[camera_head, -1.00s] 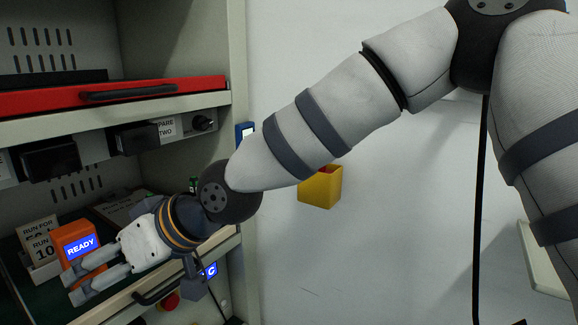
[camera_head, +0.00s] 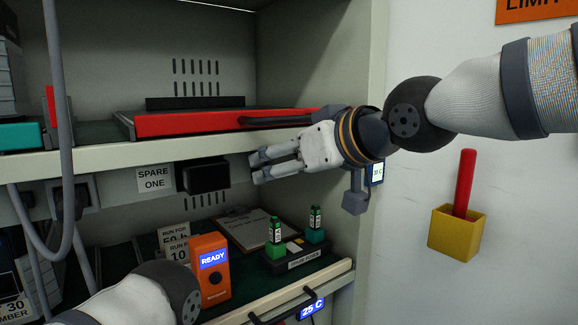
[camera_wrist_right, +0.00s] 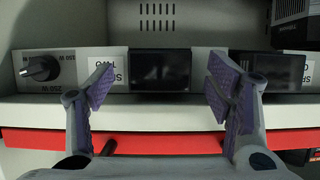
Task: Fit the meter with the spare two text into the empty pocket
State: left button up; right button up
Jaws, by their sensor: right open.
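In the right wrist view, which looks upside down, a black box-shaped meter (camera_wrist_right: 160,70) sits on the pale shelf-front panel. The SPARE TWO label (camera_wrist_right: 107,68) is beside it, partly behind a finger. My right gripper (camera_wrist_right: 160,90) is open, its fingers on either side of this meter; I cannot tell whether they touch it. In the head view my right gripper (camera_head: 257,167) is in front of the panel and hides this meter and label. A second black meter (camera_head: 203,175) stands beside the SPARE ONE label (camera_head: 154,180). I cannot make out an empty pocket with certainty. My left gripper is out of view.
A red drawer front (camera_head: 190,123) is just above the panel. Below are an orange READY unit (camera_head: 210,285), two green-topped fuses on a dark holder (camera_head: 305,260), and a clipboard (camera_head: 245,228). A grey cable (camera_head: 60,110) hangs at left. A knob (camera_wrist_right: 40,68) is beside the SPARE TWO label.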

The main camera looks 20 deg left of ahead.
jog(key=shift+x, duration=0.95)
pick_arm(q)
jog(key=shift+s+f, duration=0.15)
pick_arm(e)
jog(key=c, duration=1.6)
jog(key=shift+c, duration=0.2)
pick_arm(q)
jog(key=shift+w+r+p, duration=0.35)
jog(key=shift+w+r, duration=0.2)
pick_arm(e)
jog(key=shift+s+d, duration=0.5)
jog(key=shift+d, duration=0.1)
